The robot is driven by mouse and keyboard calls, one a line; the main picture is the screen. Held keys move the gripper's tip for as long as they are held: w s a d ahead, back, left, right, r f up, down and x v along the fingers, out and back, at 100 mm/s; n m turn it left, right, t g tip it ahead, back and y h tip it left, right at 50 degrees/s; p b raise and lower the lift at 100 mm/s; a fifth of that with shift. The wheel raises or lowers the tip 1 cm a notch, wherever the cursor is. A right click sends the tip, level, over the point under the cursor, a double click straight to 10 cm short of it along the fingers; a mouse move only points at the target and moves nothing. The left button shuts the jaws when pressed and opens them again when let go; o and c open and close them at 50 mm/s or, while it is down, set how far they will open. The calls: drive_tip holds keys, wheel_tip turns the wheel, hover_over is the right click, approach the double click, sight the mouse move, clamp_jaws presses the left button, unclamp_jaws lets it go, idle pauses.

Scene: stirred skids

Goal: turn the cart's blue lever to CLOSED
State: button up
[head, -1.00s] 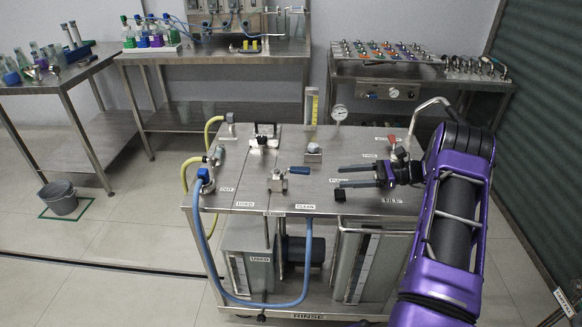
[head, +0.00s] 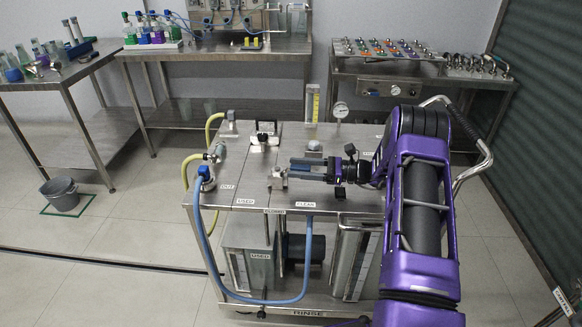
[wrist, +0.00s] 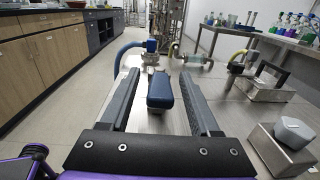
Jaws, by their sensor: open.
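The blue lever (head: 308,177) sits on a small metal valve (head: 278,178) on the cart's steel top (head: 240,165) and points right, towards my arm. My gripper (head: 292,170) is open, with its fingers reaching left along the lever. In the wrist view the blue lever (wrist: 160,92) lies between the two dark fingers of my gripper (wrist: 160,74), with a gap on either side. Part of the lever is hidden by a finger in the head view. A small label, seemingly CLOSED (head: 275,211), is on the cart's front edge below the valve.
A grey knob on a metal block (head: 314,150) stands just behind my gripper, and shows at right in the wrist view (wrist: 292,135). A blue hose (head: 206,235) hangs at the cart's left. A gauge (head: 341,109) stands behind.

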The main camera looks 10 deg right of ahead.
drive_tip(key=shift+x, duration=1.15)
clamp_jaws()
idle(0.6)
